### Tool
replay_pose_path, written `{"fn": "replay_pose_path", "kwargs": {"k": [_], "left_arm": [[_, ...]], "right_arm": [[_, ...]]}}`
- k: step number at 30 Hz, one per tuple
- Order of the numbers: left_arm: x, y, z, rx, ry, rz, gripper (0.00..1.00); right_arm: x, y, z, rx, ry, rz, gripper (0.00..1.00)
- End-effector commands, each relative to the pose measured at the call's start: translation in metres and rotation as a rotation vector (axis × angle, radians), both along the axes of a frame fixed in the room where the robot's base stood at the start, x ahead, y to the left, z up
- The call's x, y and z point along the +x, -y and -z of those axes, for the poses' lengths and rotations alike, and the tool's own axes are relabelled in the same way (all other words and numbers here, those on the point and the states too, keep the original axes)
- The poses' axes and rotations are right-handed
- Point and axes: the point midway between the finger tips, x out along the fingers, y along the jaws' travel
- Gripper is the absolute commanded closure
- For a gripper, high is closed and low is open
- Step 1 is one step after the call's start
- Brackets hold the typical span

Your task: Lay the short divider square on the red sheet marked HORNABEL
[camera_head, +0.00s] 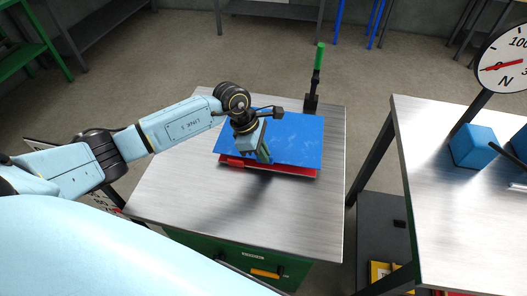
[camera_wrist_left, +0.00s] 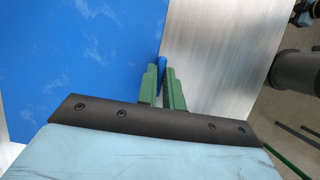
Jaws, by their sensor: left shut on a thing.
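A flat blue sheet (camera_head: 290,135), which I take to be the divider, lies over a red sheet (camera_head: 300,172) on the steel-topped table. Red shows only along the near edge; the rest is hidden, and no HORNABEL mark is readable. My left gripper (camera_head: 263,156) is at the blue sheet's near edge. In the left wrist view its green fingers (camera_wrist_left: 162,80) are shut on a blue edge, with the blue sheet (camera_wrist_left: 80,60) spreading left. Whether the blue sheet rests on the red or hangs just above it cannot be told. My right gripper is not in view.
A dark post with a green handle (camera_head: 319,57) stands at the table's back edge. The steel tabletop (camera_head: 185,185) is bare to the left and in front. A second table at right holds a blue block (camera_head: 474,147) and a round dial (camera_head: 503,62).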

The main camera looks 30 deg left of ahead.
Motion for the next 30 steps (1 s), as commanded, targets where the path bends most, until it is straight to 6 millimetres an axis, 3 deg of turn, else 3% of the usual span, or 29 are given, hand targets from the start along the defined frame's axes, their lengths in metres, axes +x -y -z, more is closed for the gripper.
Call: {"fn": "replay_pose_path", "kwargs": {"k": [11,12,16,25,30], "left_arm": [[0.000,0.000,0.008,-0.001,0.000,0.000,1.00],[0.000,0.000,0.008,-0.001,0.000,0.000,0.88],[0.000,0.000,0.008,0.000,0.000,0.000,0.71],[0.000,0.000,0.008,0.000,0.000,0.000,0.70],[0.000,0.000,-0.003,-0.001,0.000,-0.001,0.70]], "right_arm": [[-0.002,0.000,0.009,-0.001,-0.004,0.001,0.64],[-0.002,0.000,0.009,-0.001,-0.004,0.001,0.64],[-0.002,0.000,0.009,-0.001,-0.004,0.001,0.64],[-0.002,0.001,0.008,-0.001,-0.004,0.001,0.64],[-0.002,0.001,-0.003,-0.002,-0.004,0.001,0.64]]}}
